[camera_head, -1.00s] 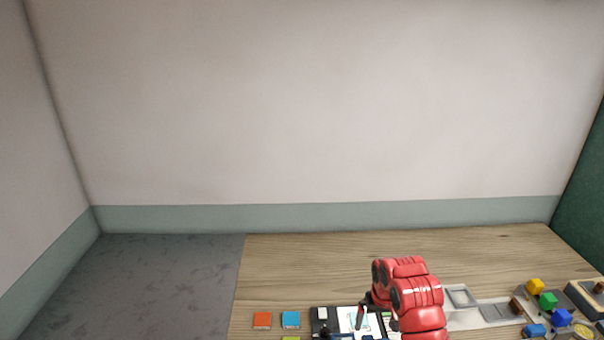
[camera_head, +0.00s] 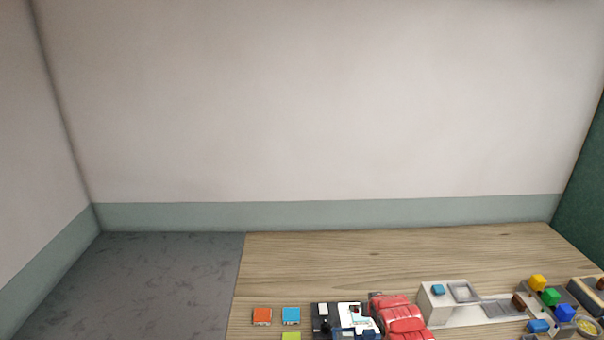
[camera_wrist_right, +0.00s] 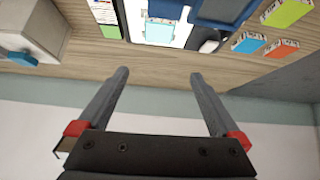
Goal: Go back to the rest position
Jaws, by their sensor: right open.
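My right gripper (camera_wrist_right: 158,75) is open and empty in the right wrist view, with its two grey fingers apart over the wooden table (camera_wrist_right: 150,62). In the head view my red right arm comes up from the bottom edge, right of the black and white device (camera_head: 330,312). The right fingertips cannot be made out there. My left gripper is not in view.
Orange (camera_head: 262,316), blue (camera_head: 291,315) and yellow-green (camera_head: 291,336) boxes lie left of the device. A pale stand (camera_head: 438,310) with a blue knob is right of my arm. Coloured cubes (camera_head: 550,296) sit farther right. The table's back is clear.

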